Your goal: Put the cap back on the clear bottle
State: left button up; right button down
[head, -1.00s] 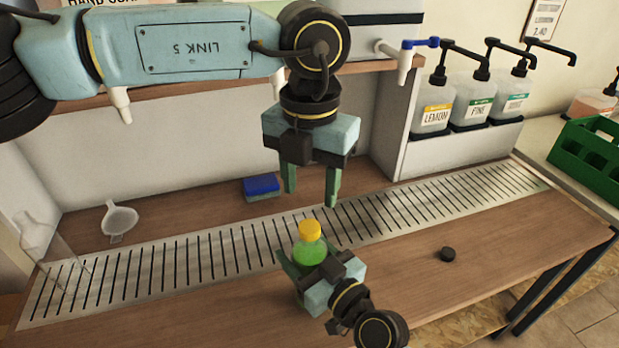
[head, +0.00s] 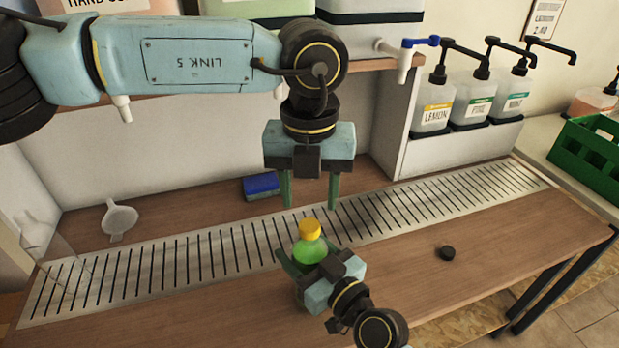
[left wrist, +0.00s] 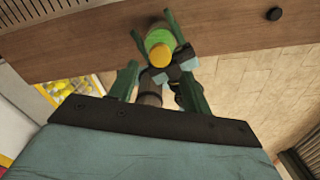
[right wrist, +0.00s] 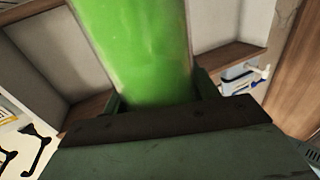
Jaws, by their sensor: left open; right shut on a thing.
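A green bottle (head: 308,252) with a yellow cap (head: 310,229) on top stands upright at the counter's front. My right gripper (head: 309,262) is shut around its body; the green body also fills the right wrist view (right wrist: 135,50). My left gripper (head: 310,203) is open and empty, pointing down above and slightly behind the yellow cap. The left wrist view shows the yellow cap (left wrist: 160,56) between its fingers, farther off. A see-through, colourless bottle shape (head: 42,240) stands at the far left; its top is hard to make out. A small black cap (head: 447,253) lies on the counter at right.
A slotted metal grate (head: 210,258) runs along the wooden counter. A white funnel (head: 119,219) and a blue sponge (head: 261,185) lie behind it. Pump bottles (head: 432,118) and a green crate (head: 590,150) are at right. The counter around the black cap is clear.

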aim_at(309, 225)
pick_arm(q)
notch_tip(309, 225, down, 6)
jog(key=shift+r, duration=0.15)
dwell(0.3)
jog(key=c, duration=1)
jog(key=m, duration=0.4)
jog(key=shift+m, duration=0.3)
jog(key=shift+c, duration=0.2)
jog(key=m, duration=0.5)
jog(key=shift+m, duration=0.3)
jog(key=m, duration=0.8)
jog(key=o, duration=1.1)
